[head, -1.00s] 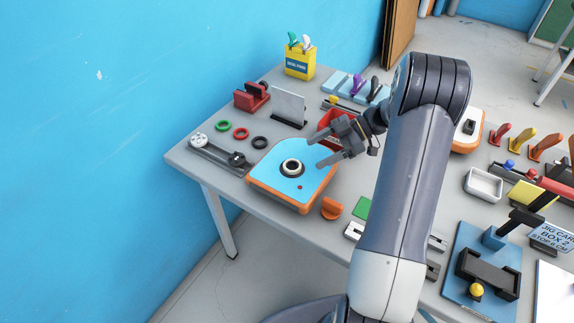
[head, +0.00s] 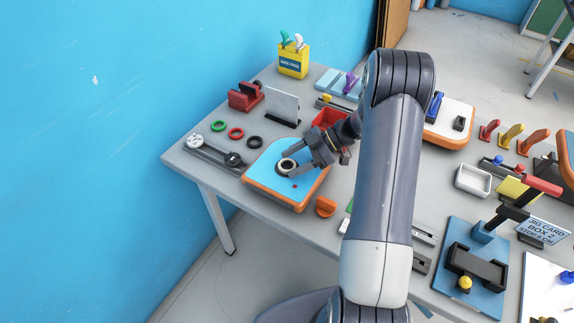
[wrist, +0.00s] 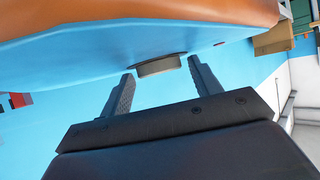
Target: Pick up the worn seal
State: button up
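A blue board (head: 262,177) with an orange edge lies near the left end of the grey table. On it is a round fitting with a dark flange and a pale ring (head: 287,163), apparently the worn seal. In the wrist view the ring (wrist: 158,67) stands out from the board's blue face as a short grey-beige cylinder. My gripper (head: 289,165) is open, with its fingers on either side of the ring. In the wrist view gaps show between both fingertips and the ring. The ring's far side is hidden there.
Green (head: 218,126), red (head: 236,133) and black (head: 255,142) loose rings lie left of the board, near a gauge tool (head: 213,150). A grey upright plate (head: 282,105) and a red tray (head: 328,118) stand behind. An orange knob (head: 326,206) sits close in front.

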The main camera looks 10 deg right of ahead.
jog(key=c, duration=0.8)
